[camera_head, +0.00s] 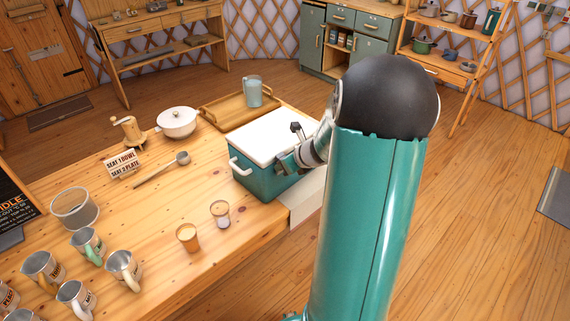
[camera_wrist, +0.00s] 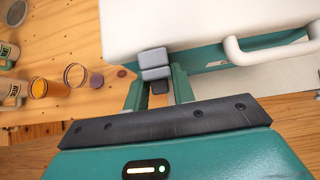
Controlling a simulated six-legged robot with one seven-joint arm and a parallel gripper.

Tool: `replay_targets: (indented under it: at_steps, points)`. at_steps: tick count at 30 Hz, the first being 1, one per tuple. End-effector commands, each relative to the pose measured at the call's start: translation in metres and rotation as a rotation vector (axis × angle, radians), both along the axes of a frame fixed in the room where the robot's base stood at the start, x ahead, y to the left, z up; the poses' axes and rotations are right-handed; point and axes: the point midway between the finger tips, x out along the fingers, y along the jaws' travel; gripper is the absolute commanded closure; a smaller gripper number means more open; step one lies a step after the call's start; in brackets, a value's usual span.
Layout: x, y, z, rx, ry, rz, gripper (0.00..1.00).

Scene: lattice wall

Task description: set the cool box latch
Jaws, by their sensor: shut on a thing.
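The teal cool box (camera_head: 259,181) with its white lid (camera_head: 268,134) stands at the right edge of the wooden table. The lid lies on the box and also fills the top of the wrist view (camera_wrist: 200,20). A grey latch (camera_wrist: 154,60) sits at the lid's edge in the wrist view. The fingertips are partly hidden behind the latch in the wrist view.
A wooden tray (camera_head: 218,116) with a blue-grey jug (camera_head: 253,91) stands behind the box. A white pot (camera_head: 177,122), a ladle (camera_head: 160,170), two small cups (camera_head: 188,237) and several metal mugs stand to the left. Open floor lies to the right.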

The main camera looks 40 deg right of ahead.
Motion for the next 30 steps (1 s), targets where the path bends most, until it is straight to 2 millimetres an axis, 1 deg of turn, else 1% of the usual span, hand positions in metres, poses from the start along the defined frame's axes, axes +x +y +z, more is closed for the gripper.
replay_targets:
  at_steps: [1, 2, 3, 10, 14, 17, 20, 30]
  points:
    - [0.000, -0.001, 0.000, -0.001, -0.001, -0.002, 0.69]
    - [0.000, -0.001, 0.000, -0.001, -0.001, -0.002, 0.63]
    - [0.000, -0.001, 0.000, 0.000, -0.001, -0.001, 0.62]
    - [0.000, 0.000, 0.000, 0.000, -0.001, 0.000, 0.62]
    - [-0.004, -0.001, 0.005, -0.001, -0.001, 0.000, 0.62]
    - [-0.013, -0.001, 0.014, -0.003, -0.002, 0.000, 0.62]
    - [-0.025, -0.002, 0.028, -0.004, -0.003, 0.000, 0.62]
    - [-0.077, -0.005, 0.080, -0.005, -0.003, -0.002, 0.62]
